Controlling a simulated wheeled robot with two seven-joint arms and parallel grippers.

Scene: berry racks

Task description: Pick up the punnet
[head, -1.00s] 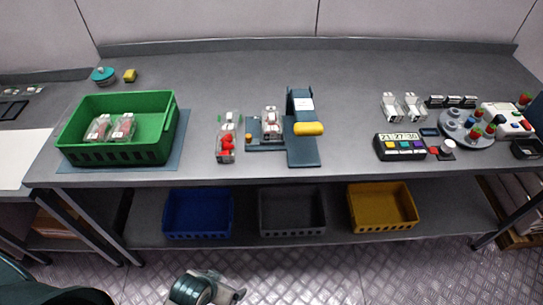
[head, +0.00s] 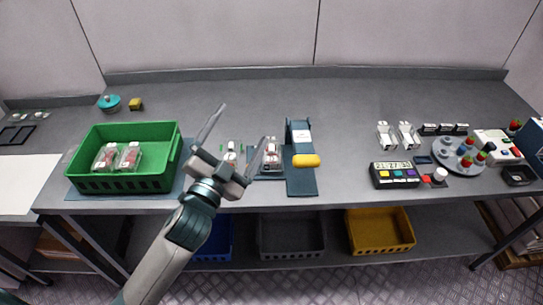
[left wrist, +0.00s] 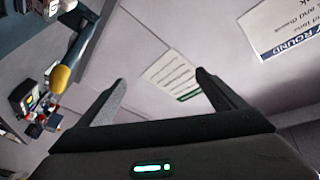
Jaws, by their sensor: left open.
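My left gripper (head: 244,121) is open and empty, raised over the front of the bench. In the left wrist view my left gripper (left wrist: 161,76) also shows spread fingers with nothing between them. A clear punnet with red berries (head: 231,154) stands on the bench behind the gripper and is mostly hidden by it. Another filled punnet (head: 271,158) sits on the dark stand of the yellow-handled press (head: 300,135), just right of the gripper. Two filled punnets (head: 105,157) (head: 129,156) lie in the green crate (head: 125,183). My right gripper is not in view.
Two pale, empty-looking punnets (head: 385,135) (head: 408,135) stand at the right, behind a box with coloured buttons (head: 394,175). A grey round rack (head: 466,155) holds several berry-topped pieces. Blue, grey (head: 291,240) and yellow (head: 380,231) bins are below. The bench's back middle is clear.

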